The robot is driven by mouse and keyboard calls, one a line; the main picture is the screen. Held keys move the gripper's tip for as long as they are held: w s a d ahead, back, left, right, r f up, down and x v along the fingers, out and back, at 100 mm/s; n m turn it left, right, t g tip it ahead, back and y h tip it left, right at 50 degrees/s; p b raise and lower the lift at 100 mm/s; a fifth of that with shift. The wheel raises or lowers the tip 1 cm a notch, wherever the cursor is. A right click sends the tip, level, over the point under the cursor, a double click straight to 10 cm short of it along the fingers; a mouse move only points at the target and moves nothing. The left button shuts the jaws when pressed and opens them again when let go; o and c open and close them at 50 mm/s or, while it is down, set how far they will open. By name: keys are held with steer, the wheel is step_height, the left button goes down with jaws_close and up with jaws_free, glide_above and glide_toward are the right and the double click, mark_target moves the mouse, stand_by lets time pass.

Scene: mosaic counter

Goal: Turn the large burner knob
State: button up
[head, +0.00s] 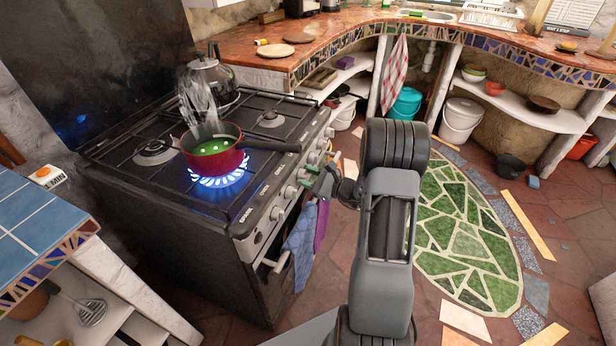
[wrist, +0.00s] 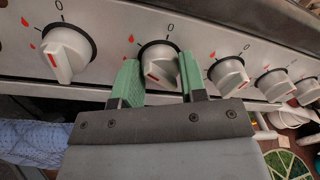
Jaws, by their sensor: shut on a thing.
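The stove (head: 150,215) has a row of white burner knobs along its front panel. My gripper (head: 308,183) is at this row in the head view. In the wrist view its green fingers (wrist: 158,72) are shut on one white knob (wrist: 162,60), one finger on each side. That knob has a red mark at the lower left of its face and a "0" above it. Another white knob (wrist: 66,52) is to its left, and several are to its right. The blue flame (head: 218,178) burns under the red pot; which knob feeds it I cannot tell.
The red pot (head: 222,160), with green contents and steam, stands on the lit burner. A kettle (head: 208,78) stands at the back. Blue (head: 299,245) and purple (head: 321,225) cloths hang on the oven front. Floor with a green mosaic (head: 455,235) is clear to the right.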

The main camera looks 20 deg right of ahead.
steer(key=shift+r+p, duration=0.1)
steer(key=shift+p, duration=0.2)
steer(key=shift+r+m+p, duration=0.15)
steer(key=shift+m+p, duration=0.75)
steer(key=shift+m, duration=0.3)
steer(key=m+p, duration=0.2)
steer(key=shift+m+g, duration=0.3)
steer(key=m+p, duration=0.2)
steer(key=m, duration=0.1)
steer(key=shift+p, duration=0.4)
steer(key=shift+m+p, duration=0.95)
steer(key=shift+m, duration=0.65)
steer(key=o, duration=0.9)
steer(key=shift+d, duration=0.1)
steer(key=v, duration=1.3)
steer(key=shift+s+d, duration=0.15)
steer(key=shift+d, duration=0.2)
